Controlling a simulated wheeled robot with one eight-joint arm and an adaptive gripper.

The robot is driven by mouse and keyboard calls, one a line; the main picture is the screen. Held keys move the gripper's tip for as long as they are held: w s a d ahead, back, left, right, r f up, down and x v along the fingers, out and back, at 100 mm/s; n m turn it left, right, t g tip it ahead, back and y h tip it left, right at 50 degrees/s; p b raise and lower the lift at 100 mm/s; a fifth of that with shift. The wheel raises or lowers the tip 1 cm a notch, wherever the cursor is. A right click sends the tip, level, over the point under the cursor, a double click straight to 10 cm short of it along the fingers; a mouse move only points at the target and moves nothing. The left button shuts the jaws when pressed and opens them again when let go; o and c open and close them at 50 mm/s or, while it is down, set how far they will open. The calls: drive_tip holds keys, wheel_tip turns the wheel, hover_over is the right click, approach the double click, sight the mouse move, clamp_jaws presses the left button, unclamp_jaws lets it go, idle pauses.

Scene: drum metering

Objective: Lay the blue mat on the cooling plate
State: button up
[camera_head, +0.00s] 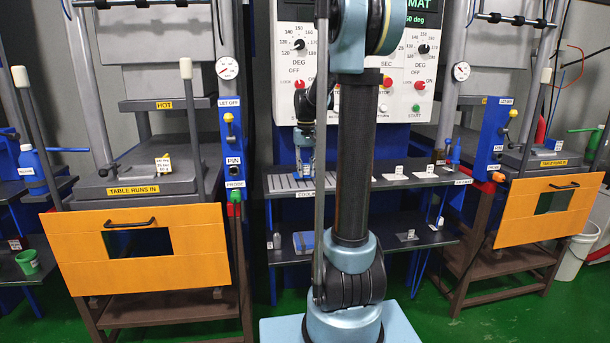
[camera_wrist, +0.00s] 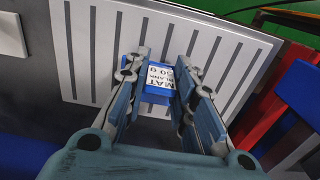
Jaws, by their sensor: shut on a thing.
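The blue mat (camera_wrist: 148,98) is a small blue block with a white label reading "MAT BLANK 50 G". My gripper (camera_wrist: 157,82) is shut on it in the wrist view, one finger on each side. The cooling plate (camera_wrist: 232,62), pale with dark slots, lies beyond the fingers and mat. I cannot tell whether the mat touches it. In the head view the plate (camera_head: 279,184) is on the left end of the upper dark shelf.
Two presses with orange guards (camera_head: 143,249) (camera_head: 550,209) flank the shelves. White labelled cards (camera_head: 394,175) lie right of the plate. A lower shelf (camera_head: 420,240) holds small items, including a blue one (camera_head: 303,242). In the wrist view, red and blue items (camera_wrist: 290,100) stand at right.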

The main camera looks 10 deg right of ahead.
drive_tip(key=shift+f, duration=0.8)
drive_tip(key=o, duration=1)
drive_tip(key=shift+f, duration=0.1)
drive_tip(key=shift+o, duration=0.2)
wheel_tip(320, 180, up, 12)
drive_tip(key=shift+r, duration=0.15)
drive_tip(key=s+f+t, duration=0.1)
drive_tip(key=s+f, duration=0.3)
drive_tip(key=s, duration=0.6)
drive_tip(key=s+f, duration=0.4)
drive_tip(key=s, duration=0.5)
drive_tip(key=s+f+t, duration=0.1)
drive_tip(key=s+f, duration=1.2)
drive_tip(key=f, duration=0.1)
drive_tip(key=shift+s+f, duration=0.4)
